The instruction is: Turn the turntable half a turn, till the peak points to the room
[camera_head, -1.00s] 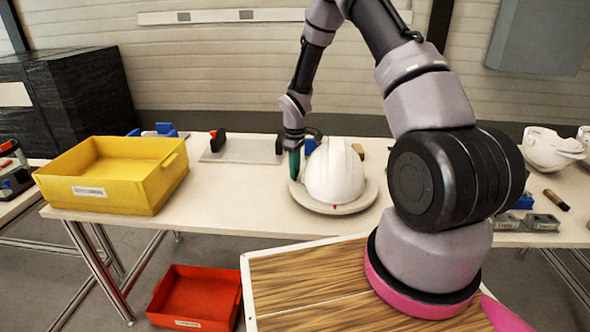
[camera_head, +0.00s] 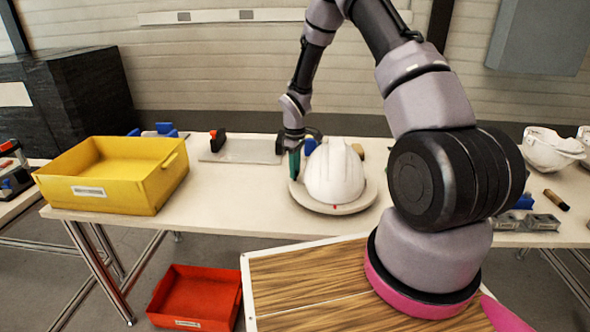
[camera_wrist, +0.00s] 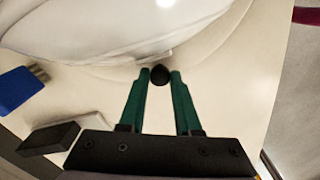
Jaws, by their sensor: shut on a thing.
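The white helmet shell (camera_head: 335,172) sits upright on the round, pale turntable (camera_head: 334,208) on the table. A small red mark shows on the turntable's front edge. My gripper (camera_head: 294,163) reaches down at the turntable's left side, beside the helmet. In the wrist view, my gripper's green fingers (camera_wrist: 160,78) are shut on a small dark knob (camera_wrist: 159,76) at the turntable's rim. The helmet (camera_wrist: 110,25) fills the top of that view. From these frames I cannot tell for sure which way the peak points.
A yellow bin (camera_head: 112,176) stands on the table (camera_head: 230,205) at the left. A red bin (camera_head: 196,297) is on the floor. A flat grey plate (camera_head: 243,150) and blue clamps lie behind. More white shells (camera_head: 548,148) stand at the right.

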